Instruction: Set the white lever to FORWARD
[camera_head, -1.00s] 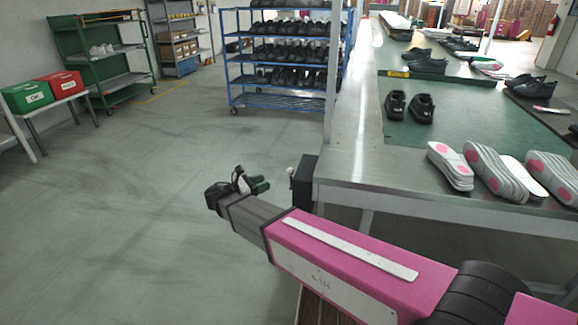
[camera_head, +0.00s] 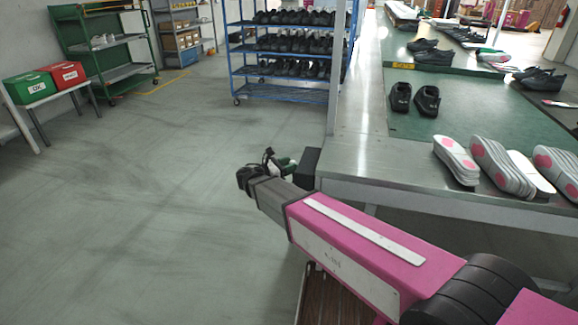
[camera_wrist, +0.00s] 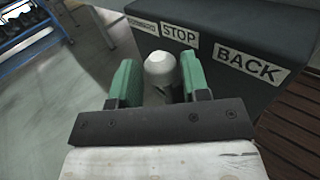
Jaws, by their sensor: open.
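The white lever's rounded knob (camera_wrist: 160,66) shows in the wrist view, just below the STOP label (camera_wrist: 180,34) of a dark control box (camera_wrist: 225,25). A partly cut-off FORWARD label (camera_wrist: 143,25) is to the left of STOP and a BACK label (camera_wrist: 248,64) to the right. My gripper (camera_wrist: 159,78) is open, with one green finger on each side of the knob. A gap shows beside the knob on both sides; the lever's lower part is hidden. In the head view my gripper (camera_head: 283,163) is beside the control box (camera_head: 306,169), and the lever cannot be made out.
The box is at the near left end of a metal workbench (camera_head: 362,155) holding stacked insoles (camera_head: 457,160) and black shoes (camera_head: 428,100). A blue shoe rack (camera_head: 290,93) stands behind. A slatted brown surface (camera_wrist: 297,125) is right of the box.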

